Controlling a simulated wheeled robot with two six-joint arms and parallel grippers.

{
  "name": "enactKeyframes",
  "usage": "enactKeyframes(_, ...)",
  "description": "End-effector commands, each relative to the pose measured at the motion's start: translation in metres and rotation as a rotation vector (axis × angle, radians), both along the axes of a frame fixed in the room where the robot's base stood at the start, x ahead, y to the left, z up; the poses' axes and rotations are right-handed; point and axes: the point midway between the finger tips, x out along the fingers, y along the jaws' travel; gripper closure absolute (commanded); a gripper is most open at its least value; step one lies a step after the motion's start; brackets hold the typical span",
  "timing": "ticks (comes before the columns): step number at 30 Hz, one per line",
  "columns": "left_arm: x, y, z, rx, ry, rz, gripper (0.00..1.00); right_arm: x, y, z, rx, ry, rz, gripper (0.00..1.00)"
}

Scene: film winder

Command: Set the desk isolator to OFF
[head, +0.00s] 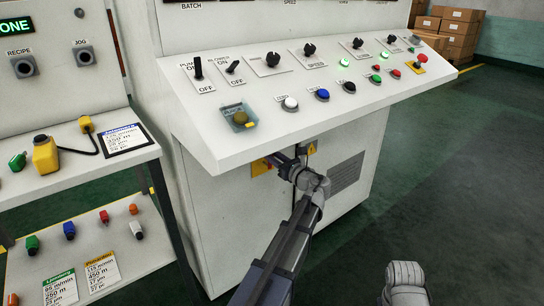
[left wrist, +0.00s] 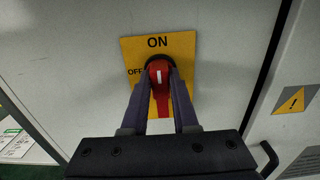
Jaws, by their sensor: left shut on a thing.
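The desk isolator is a red rotary handle (left wrist: 160,88) on a yellow plate (left wrist: 190,99) marked ON at the top and OFF at the left. The white mark on the handle points up towards ON. My left gripper (left wrist: 159,72) is shut on the red handle, one finger on each side. In the head view the yellow plate (head: 260,167) shows on the front of the desk below the panel, partly behind my left gripper (head: 276,160), and the handle is hidden there. My right gripper is out of view; only a grey part of my right arm shows at the bottom right.
The sloping control panel (head: 300,105), with switches, knobs and buttons, overhangs the isolator. A yellow warning label (left wrist: 294,101) and a vent grille (head: 346,173) lie to its right. A side shelf (head: 90,165) stands at the left. The green floor at the right is clear.

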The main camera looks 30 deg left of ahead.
Motion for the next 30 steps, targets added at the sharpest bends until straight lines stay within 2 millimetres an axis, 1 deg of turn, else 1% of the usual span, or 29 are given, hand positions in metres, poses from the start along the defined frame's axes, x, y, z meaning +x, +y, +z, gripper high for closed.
enactKeyframes(11,-0.0003,-0.0001,-0.0001,-0.003,-0.006,0.000,1.00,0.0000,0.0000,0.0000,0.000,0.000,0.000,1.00)
enactKeyframes(17,-0.0005,0.0000,-0.0001,-0.026,-0.063,0.000,1.00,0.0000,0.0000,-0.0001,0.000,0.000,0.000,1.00)
enactKeyframes(23,-0.0012,0.0002,-0.0003,-0.081,-0.196,0.000,1.00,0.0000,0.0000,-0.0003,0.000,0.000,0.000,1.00)
enactKeyframes(30,-0.0021,0.0006,-0.0007,-0.168,-0.406,0.000,1.00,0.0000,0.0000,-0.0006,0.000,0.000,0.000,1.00)
